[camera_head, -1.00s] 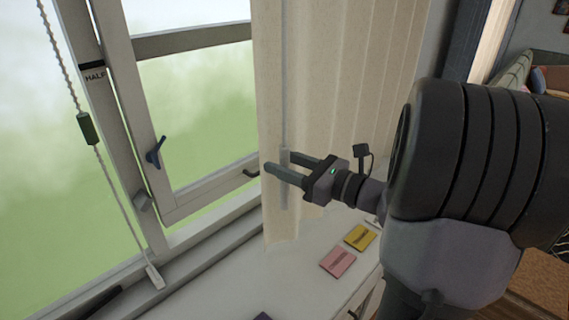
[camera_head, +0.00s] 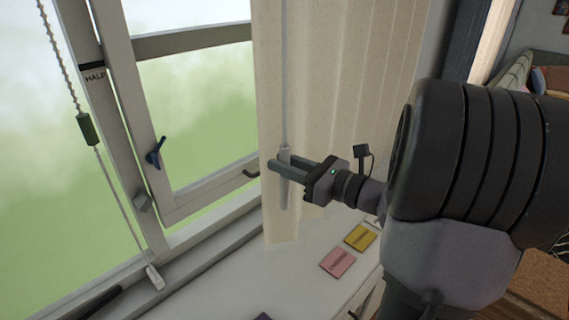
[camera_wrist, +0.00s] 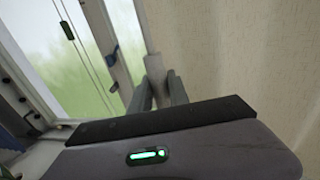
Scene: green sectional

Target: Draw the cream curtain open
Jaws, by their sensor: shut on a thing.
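The cream curtain (camera_head: 345,90) hangs in folds over the right part of the window, its left edge beside the window frame. A thin grey rod with a thicker handle (camera_head: 284,198) hangs in front of the curtain near that edge. My gripper (camera_head: 278,164) is shut on the rod's handle, with one finger on each side. In the wrist view, the fingers (camera_wrist: 160,92) close around the grey handle (camera_wrist: 153,66), and the curtain (camera_wrist: 230,45) fills the right side.
The window (camera_head: 195,110) at left has a blue latch (camera_head: 155,153) and a dark handle (camera_head: 251,173). A beaded cord with a green toggle (camera_head: 87,128) hangs at far left. Pink (camera_head: 338,262) and yellow (camera_head: 360,237) cards lie on the white sill (camera_head: 290,285).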

